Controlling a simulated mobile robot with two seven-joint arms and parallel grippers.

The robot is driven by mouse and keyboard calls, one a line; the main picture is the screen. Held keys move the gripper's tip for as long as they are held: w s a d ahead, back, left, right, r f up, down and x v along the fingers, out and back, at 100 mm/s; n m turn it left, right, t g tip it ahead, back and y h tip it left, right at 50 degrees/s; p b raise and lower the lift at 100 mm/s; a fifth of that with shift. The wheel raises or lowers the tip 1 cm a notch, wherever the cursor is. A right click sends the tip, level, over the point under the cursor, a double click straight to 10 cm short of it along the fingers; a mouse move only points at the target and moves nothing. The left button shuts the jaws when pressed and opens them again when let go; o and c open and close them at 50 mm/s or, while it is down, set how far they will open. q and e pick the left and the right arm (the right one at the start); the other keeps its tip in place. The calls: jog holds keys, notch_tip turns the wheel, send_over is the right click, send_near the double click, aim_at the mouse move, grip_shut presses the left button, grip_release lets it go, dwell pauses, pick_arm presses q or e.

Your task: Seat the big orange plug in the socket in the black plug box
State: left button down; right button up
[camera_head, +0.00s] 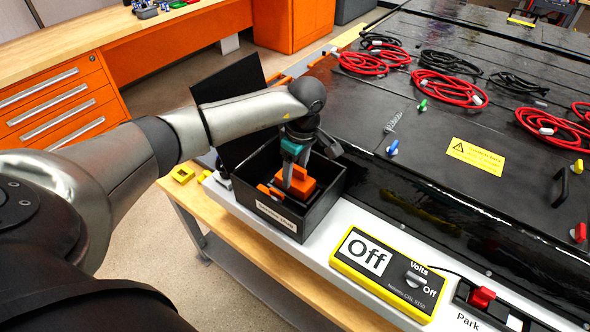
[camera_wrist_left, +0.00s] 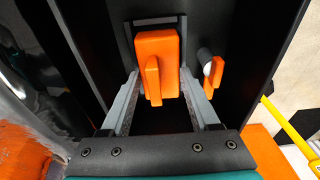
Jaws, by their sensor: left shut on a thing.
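The big orange plug (camera_head: 301,182) is in the black plug box (camera_head: 315,215), and its upper part shows above the rim. My left gripper (camera_head: 296,170) reaches down over the box and is shut on the plug. In the left wrist view the plug (camera_wrist_left: 157,62) sits between the two grey fingers, with a grey piece behind it. The socket is hidden by the plug and fingers, and I cannot tell how deep the plug sits. A smaller orange piece (camera_wrist_left: 214,74) with a pale round part is beside it. My right gripper is not in view.
The box's black lid (camera_head: 229,92) stands open at the back. A yellow meter reading "Off" (camera_head: 388,273) and a "Park" holder with a red piece (camera_head: 481,298) lie to the right. Red cables (camera_head: 448,86) rest on the black pack. A yellow piece (camera_head: 182,174) lies left of the box.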

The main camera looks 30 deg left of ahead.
pick_arm(q)
jog(key=shift+f+b, duration=0.45)
jog(key=shift+f, duration=0.1)
jog(key=shift+c, duration=0.2)
grip_release()
